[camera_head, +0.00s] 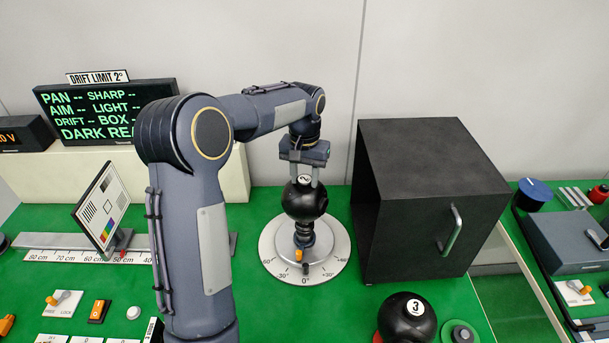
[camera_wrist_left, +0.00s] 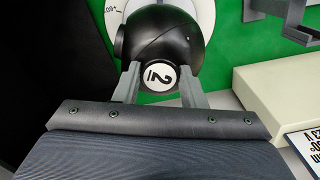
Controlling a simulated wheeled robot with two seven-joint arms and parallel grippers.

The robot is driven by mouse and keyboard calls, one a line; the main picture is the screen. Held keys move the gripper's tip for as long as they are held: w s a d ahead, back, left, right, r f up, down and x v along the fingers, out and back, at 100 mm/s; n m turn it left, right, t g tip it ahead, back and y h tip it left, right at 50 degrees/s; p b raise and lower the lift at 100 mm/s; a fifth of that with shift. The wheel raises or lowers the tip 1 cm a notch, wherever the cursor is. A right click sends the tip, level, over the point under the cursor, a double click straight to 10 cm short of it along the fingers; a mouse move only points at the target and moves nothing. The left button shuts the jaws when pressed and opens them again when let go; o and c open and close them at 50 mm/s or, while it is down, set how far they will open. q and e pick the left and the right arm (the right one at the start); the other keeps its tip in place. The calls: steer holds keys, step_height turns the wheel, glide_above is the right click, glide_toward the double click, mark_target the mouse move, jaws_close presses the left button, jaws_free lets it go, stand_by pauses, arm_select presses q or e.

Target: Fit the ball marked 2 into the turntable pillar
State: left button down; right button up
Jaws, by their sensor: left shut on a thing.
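The black ball marked 2 (camera_head: 304,202) is upright above the turntable (camera_head: 279,262), over its pillar (camera_head: 304,238). Whether the ball's underside is seated in the pillar or just above it I cannot tell. My left gripper (camera_head: 304,180) comes from above and is shut on the ball, one finger on each side of its white 2 label. In the left wrist view the ball (camera_wrist_left: 165,45) sits between the fingertips (camera_wrist_left: 160,82), with the turntable's white dial behind it. The pillar is hidden in that view. My right gripper is not in view.
A dark box (camera_head: 425,225) with a handle stands close to the right of the turntable. A ball marked 3 (camera_head: 407,318) is at the front right. A test chart (camera_head: 103,205) stands on a ruler rail at the left. Green table is free in front of the turntable.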

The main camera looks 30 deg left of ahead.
arm_select(q)
steer(key=shift+p, duration=0.4)
stand_by(1.2)
steer(key=shift+f+b, duration=0.7)
steer(key=shift+f, duration=0.35)
steer(key=c, duration=0.8)
jaws_free()
steer(key=shift+c, duration=0.2)
step_height(320, 180, up, 8)
steer(key=shift+f+b, duration=0.1)
steer(key=shift+b, duration=0.2)
steer(key=s+d+r+t+h, duration=0.15)
steer(key=s+d, duration=0.25)
steer(key=s, duration=0.7)
steer(key=s+d+t+h, duration=0.2)
steer(key=s+d+t, duration=0.1)
steer(key=s, duration=0.8)
steer(key=s+d+f+m+t, duration=0.1)
steer(key=s+d+f, duration=0.3)
steer(key=s, duration=0.3)
steer(key=shift+d+f, duration=0.3)
steer(key=shift+f, duration=0.15)
